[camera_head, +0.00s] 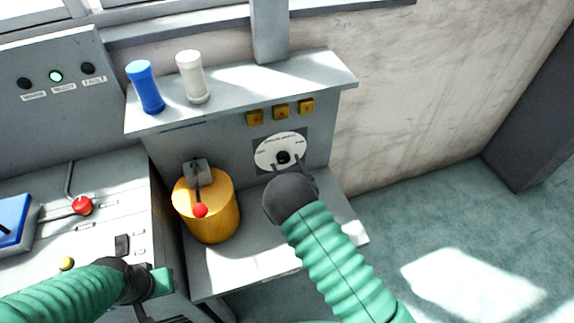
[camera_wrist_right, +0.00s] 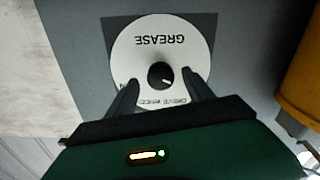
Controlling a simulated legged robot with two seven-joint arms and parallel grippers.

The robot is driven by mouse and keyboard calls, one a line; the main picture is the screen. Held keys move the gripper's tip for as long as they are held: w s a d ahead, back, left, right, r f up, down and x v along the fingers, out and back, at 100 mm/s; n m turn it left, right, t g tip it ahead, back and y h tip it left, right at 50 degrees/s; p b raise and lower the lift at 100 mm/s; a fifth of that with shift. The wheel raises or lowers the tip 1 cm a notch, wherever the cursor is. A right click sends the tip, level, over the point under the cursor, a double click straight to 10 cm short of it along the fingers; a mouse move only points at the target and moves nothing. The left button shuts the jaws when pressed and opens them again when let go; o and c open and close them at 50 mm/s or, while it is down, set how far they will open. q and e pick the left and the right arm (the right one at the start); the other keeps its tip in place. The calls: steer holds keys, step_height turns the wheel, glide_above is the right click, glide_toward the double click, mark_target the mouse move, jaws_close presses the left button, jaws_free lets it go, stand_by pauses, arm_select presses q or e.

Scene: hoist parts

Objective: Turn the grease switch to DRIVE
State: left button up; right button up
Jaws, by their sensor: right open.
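The grease switch is a white round dial (camera_head: 268,149) with a small black knob (camera_head: 283,157), on a dark square plate on the grey wall panel. In the right wrist view the dial (camera_wrist_right: 150,52) reads GREASE upside down, and its black knob (camera_wrist_right: 161,74) sits at the centre. My right gripper (camera_head: 288,168) is in front of the dial. In the wrist view its fingers (camera_wrist_right: 160,88) are spread, one to each side below the knob, with a gap to it. My left gripper (camera_head: 150,300) is low at the left, over the console's front edge, away from the switch.
A yellow cylinder (camera_head: 212,212) with a red-tipped lever (camera_head: 200,210) stands left of the dial. A shelf (camera_head: 240,95) above holds a blue canister (camera_head: 146,87) and a white canister (camera_head: 192,77). Several yellow blocks (camera_head: 281,111) sit under it. Open floor lies right.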

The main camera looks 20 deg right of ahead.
steer(key=shift+w+a, duration=0.3)
steer(key=shift+w, duration=0.15)
steer(key=shift+d, duration=0.35)
steer(key=c, duration=0.5)
steer(key=shift+a, duration=0.15)
jaws_close()
arm_select(q)
steer(key=shift+a, duration=0.15)
